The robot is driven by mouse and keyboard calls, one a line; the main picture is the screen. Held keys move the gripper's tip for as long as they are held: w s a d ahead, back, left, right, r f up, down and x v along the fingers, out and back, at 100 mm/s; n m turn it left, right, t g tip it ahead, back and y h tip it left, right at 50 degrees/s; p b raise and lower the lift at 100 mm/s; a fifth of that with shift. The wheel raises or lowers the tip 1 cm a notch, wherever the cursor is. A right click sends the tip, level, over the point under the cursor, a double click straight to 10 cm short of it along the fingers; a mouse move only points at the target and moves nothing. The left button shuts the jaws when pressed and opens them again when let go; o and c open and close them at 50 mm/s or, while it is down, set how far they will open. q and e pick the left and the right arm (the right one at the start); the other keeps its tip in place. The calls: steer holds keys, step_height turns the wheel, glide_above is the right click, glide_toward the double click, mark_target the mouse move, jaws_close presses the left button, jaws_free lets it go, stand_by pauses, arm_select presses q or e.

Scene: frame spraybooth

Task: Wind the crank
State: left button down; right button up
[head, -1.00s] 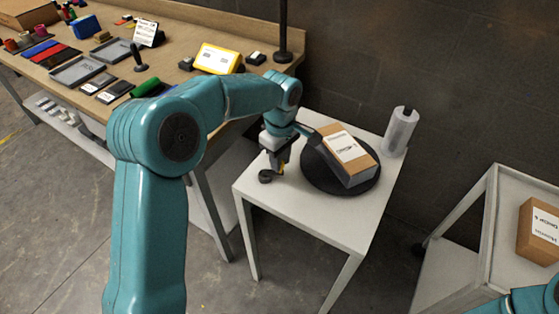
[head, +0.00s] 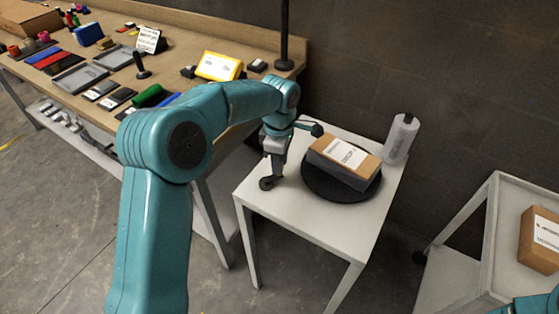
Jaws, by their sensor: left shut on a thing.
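A small white table (head: 310,232) carries a black round turntable (head: 322,191) with a brown labelled box (head: 364,167) on a dark base. The fingers and wrist hide the handle and much of the crank. My right gripper is out of view; only a bit of my right arm shows at the lower right corner.
A grey-white bottle or roll (head: 401,138) stands at the table's back right corner. A workbench (head: 190,62) with trays, a yellow device (head: 219,66) and a dark post (head: 284,30) is at the left. A white cart (head: 478,250) with another box (head: 540,238) is at the right.

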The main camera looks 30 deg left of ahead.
arm_select(q)
steer(key=c, duration=0.9)
jaws_free()
steer(key=shift+c, duration=0.2)
step_height(320, 180, up, 16)
steer(key=p, duration=0.2)
steer(key=shift+r, duration=0.2)
